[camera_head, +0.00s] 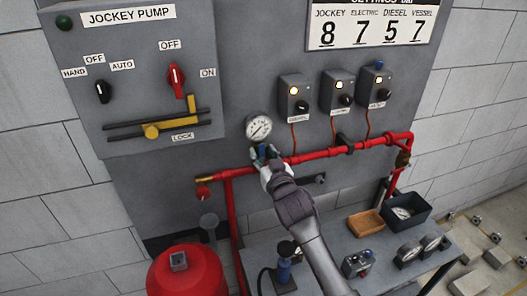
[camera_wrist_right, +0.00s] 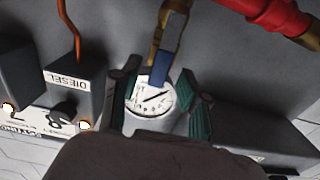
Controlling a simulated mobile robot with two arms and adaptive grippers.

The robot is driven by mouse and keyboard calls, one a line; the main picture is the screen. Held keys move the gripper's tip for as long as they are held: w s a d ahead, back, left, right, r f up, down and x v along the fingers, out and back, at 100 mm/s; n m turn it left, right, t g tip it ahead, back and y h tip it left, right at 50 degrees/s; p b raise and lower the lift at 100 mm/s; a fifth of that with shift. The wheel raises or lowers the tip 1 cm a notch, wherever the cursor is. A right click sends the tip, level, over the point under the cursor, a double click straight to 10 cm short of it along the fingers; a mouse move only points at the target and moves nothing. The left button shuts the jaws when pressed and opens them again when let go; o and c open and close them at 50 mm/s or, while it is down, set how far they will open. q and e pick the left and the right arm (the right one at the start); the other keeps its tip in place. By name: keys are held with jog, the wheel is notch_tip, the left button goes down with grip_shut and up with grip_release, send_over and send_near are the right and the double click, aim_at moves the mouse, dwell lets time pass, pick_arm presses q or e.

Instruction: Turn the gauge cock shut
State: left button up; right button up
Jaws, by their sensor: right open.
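The pressure gauge (camera_head: 259,127) with a white dial sits above the red pipe on the grey panel. The gauge cock just below it has a blue lever (camera_head: 261,153), partly hidden by my gripper. My right gripper (camera_head: 266,158) is at the cock, open. In the right wrist view the blue lever (camera_wrist_right: 165,62) lies between the two green-padded fingers (camera_wrist_right: 157,80), roughly in line with the brass cock body (camera_wrist_right: 170,25). The dial (camera_wrist_right: 152,98) shows behind them. I cannot tell whether a finger touches the lever. My left gripper is not in view.
The red pipe (camera_head: 322,154) runs beside the cock. Several grey switch boxes (camera_head: 293,97) are to the right, and the jockey pump panel (camera_head: 130,75) is to the left. A bench (camera_head: 330,245) below carries a wooden tray (camera_head: 366,223), a dark bin (camera_head: 420,213) and loose gauges.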

jog(key=shift+w, duration=0.15)
grip_shut()
dwell(0.4)
